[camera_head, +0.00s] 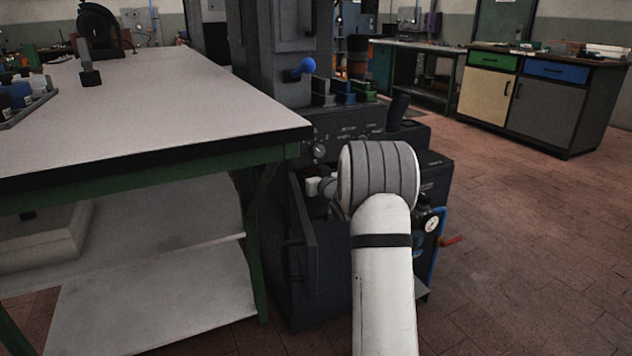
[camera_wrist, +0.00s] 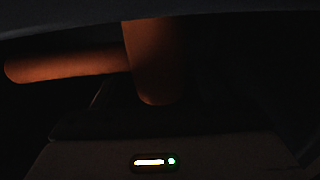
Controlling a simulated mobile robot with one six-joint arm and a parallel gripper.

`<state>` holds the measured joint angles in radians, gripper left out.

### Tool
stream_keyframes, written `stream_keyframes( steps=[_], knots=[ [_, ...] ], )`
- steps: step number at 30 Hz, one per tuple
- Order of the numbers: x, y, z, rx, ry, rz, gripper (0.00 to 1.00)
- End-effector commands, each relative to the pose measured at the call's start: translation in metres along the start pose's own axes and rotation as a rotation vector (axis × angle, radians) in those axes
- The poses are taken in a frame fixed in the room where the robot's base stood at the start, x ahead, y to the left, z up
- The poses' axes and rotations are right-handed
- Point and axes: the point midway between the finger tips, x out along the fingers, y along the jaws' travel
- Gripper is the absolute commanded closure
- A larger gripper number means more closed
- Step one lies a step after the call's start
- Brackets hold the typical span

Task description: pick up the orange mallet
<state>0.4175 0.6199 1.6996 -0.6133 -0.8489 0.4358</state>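The orange mallet (camera_wrist: 155,60) shows close up in the dim wrist view. A thick rounded part hangs down at the centre, and a cylindrical bar runs from it to the left. Its upper part is cut off by a dark edge. In the head view the mallet is not visible. My arm reaches toward the lower part of the dark press, and its rounded joint hides my gripper there. In the wrist view a dark casing with a small lit bar and a green light fills the bottom. I cannot make out fingertips or any contact with the mallet.
A grey-topped workbench (camera_head: 190,105) with a green frame and lower shelf stands at left. The dark press (camera_head: 275,75) with a blue-knobbed lever stands beside it. A gauge (camera_head: 432,224) and red handle are right of my arm. Open brick floor (camera_head: 530,250) lies at right.

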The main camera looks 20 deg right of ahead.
Motion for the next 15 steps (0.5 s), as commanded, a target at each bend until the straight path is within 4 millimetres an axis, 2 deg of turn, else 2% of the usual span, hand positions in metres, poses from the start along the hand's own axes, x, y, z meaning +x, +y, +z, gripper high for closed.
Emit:
stream_keyframes(
  steps=[2,15],
  knots=[
    [0.0000,-0.0004,-0.0001,0.000,0.000,-0.001,0.38],
    [0.0000,-0.0011,0.0000,0.000,0.000,-0.001,0.74]
  ],
)
